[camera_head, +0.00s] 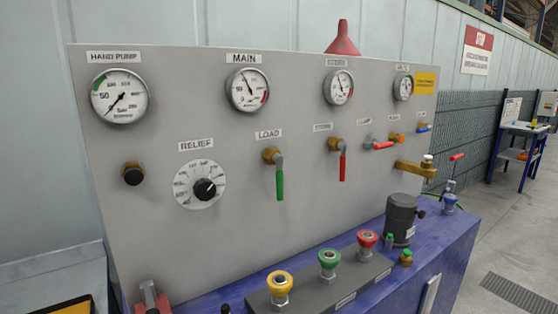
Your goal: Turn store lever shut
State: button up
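The store lever (342,166) is a red handle hanging straight down from a brass valve (335,144) on the grey panel. A small label (322,127) beside it is blurred but seems to read STORE. The matching gauge (338,88) sits above it, its label also blurred. My gripper is not in view, and nothing touches the lever.
A green load lever (280,178) hangs down to the left. Another red lever (383,145) lies sideways to the right. A brass spout (416,170), dark cylinder (401,218) and coloured fittings (329,259) stick out around the blue bench (440,246). Space directly before the lever looks clear.

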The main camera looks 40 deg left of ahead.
aim_at(343, 145)
jog(key=u, duration=1.35)
jog(key=k, duration=0.3)
jog(key=z, duration=0.4)
jog(key=i, duration=0.75)
jog(key=u, duration=0.3)
